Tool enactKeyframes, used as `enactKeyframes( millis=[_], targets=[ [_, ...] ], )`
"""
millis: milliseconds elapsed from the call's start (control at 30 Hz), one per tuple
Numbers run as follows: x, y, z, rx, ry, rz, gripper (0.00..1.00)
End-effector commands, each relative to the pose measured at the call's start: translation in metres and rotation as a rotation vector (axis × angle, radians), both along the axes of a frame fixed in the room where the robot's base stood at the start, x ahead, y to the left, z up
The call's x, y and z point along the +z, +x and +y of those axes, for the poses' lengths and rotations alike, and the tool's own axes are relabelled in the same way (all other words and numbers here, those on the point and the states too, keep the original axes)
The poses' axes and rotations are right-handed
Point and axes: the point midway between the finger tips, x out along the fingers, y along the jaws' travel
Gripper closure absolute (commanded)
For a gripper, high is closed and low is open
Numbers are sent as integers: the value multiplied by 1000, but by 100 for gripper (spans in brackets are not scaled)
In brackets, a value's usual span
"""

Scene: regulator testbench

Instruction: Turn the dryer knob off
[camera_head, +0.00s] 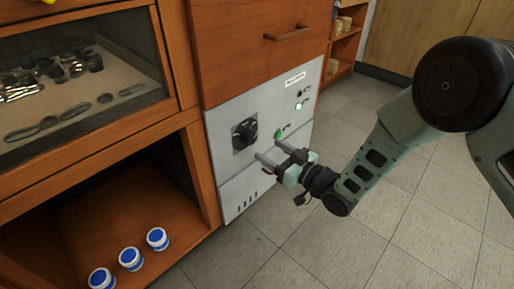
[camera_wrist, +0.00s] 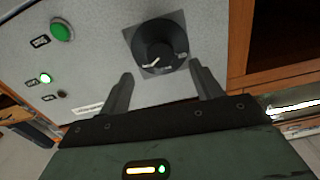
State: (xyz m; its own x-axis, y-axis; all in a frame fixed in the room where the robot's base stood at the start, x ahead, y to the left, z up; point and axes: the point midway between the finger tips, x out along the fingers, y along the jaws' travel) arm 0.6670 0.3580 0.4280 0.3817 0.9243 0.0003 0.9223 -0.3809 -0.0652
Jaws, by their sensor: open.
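The dryer knob (camera_head: 244,134) is a round black dial on a dark square plate, set in the upper left of the grey panel (camera_head: 232,187). In the wrist view the knob (camera_wrist: 157,45) has a pale pointer mark on its face and sits ahead of the fingers, a little above the gap between them. My gripper (camera_head: 268,153) is open and empty in front of the panel, to the lower right of the knob. In the wrist view my gripper (camera_wrist: 162,82) has one finger on each side below the knob. The fingers appear apart from it.
A green button (camera_head: 279,134) is right of the knob, with a lit green light (camera_head: 298,107) above it. A wooden drawer (camera_head: 262,45) with a handle is above the panel. Blue-lidded jars (camera_head: 131,258) stand in the open cabinet at left. The tiled floor at right is clear.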

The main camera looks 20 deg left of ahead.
Motion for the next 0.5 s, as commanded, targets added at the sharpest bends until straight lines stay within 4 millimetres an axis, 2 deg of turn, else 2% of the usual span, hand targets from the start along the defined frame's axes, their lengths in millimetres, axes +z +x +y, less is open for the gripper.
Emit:
enactKeyframes(
  millis=[33,200,500],
  targets=[
    [-3,4,11,2,3,-4,35],
    [-3,15,38,1,2,-4,35],
    [0,24,58,-1,0,-1,35]
  ],
)
